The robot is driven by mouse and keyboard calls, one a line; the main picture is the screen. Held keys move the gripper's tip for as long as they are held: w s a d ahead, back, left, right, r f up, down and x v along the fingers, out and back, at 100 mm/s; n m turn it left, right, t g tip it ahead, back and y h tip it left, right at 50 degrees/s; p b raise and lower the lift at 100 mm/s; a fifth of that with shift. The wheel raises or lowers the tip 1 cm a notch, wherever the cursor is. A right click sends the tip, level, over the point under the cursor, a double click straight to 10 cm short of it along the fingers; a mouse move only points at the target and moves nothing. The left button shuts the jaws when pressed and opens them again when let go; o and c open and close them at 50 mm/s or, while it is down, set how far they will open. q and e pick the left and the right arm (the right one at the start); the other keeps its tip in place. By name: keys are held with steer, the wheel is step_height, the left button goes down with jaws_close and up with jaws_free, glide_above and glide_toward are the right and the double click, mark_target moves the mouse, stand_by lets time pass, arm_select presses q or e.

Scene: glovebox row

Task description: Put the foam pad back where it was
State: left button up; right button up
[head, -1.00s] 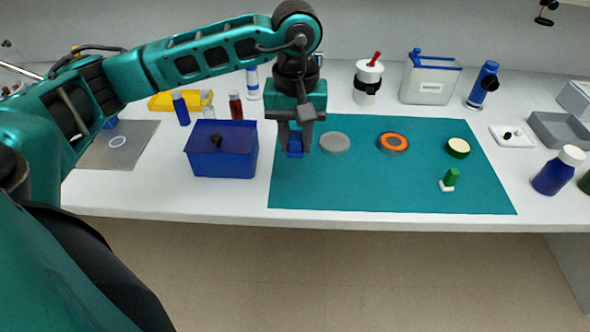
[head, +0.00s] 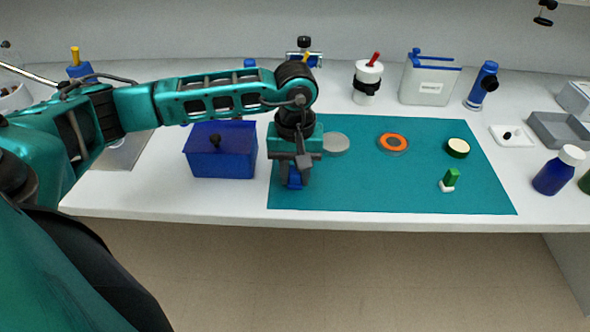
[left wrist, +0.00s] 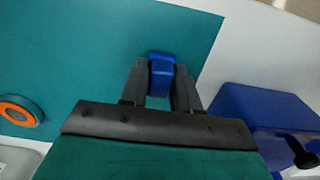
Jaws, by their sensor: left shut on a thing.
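My left gripper (head: 295,182) is shut on a small blue block (head: 294,180), over the front left part of the teal mat (head: 385,190). In the left wrist view the blue block (left wrist: 160,74) sits between the two dark fingers (left wrist: 160,85), near the mat's edge. I cannot tell whether it touches the mat, nor whether it is the foam pad. A small green block with a white base (head: 449,180) stands on the mat's right side. My right gripper is not in view.
A blue lidded box (head: 222,160) stands just left of the mat. The mat's front middle is clear. A white canister (head: 368,80) stands behind.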

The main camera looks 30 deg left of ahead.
mark_target(295, 170)
arm_select(q)
steer(key=o, duration=0.9)
steer(key=shift+o, duration=0.2)
step_height(295, 170, up, 12)
steer(key=shift+r, duration=0.15)
